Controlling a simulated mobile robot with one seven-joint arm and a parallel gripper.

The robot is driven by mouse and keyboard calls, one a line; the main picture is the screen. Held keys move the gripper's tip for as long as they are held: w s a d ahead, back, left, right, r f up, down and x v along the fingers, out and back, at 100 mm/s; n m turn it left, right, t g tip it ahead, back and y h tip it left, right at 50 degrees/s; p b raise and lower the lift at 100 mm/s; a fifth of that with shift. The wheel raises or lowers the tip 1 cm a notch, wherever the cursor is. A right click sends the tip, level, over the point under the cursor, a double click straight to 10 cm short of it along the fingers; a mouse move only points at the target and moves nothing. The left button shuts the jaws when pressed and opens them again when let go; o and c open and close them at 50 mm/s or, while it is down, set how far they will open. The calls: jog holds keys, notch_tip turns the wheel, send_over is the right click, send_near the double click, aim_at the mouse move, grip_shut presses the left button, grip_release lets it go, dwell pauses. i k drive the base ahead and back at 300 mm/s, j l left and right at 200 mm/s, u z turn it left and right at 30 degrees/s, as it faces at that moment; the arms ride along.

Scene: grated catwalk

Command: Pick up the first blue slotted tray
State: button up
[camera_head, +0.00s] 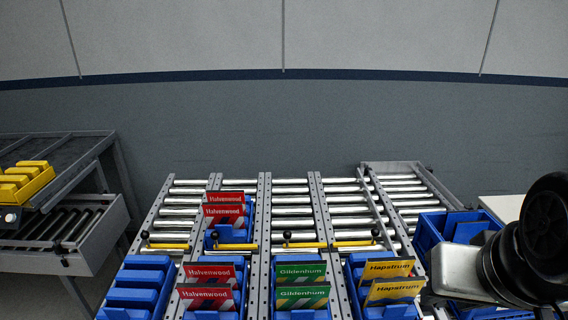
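Several blue slotted trays rest on the roller lanes; which one is the first is not marked. The front-left tray (137,285) shows empty slots. Beside it, a tray (191,315) holds red Halvenwood cards (207,298). The tray (311,315) to its right holds green Gildenhum cards (301,297). The tray (357,263) at the right end of this row holds yellow Hapstrum cards (392,289). Farther back, another blue tray (232,236) holds two red Halvenwood cards (224,215). Parts of my arm show at the lower right; my gripper fingers are not visible.
Yellow bars (300,245) with black knobs cross the lanes behind the front row. A blue container (428,232) stands at the right, partly behind my arm. A yellow slotted tray (25,182) sits on a rack at the left. The back rollers (290,200) are mostly clear.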

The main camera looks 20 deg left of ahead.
aim_at(141, 290)
jog(key=k+j, duration=0.1)
jog(key=j, duration=1.05)
jog(key=k+j, duration=0.15)
jog(key=j, duration=0.45)
jog(key=k+j, duration=0.1)
jog(key=j, duration=1.05)
jog(key=k, duration=0.05)
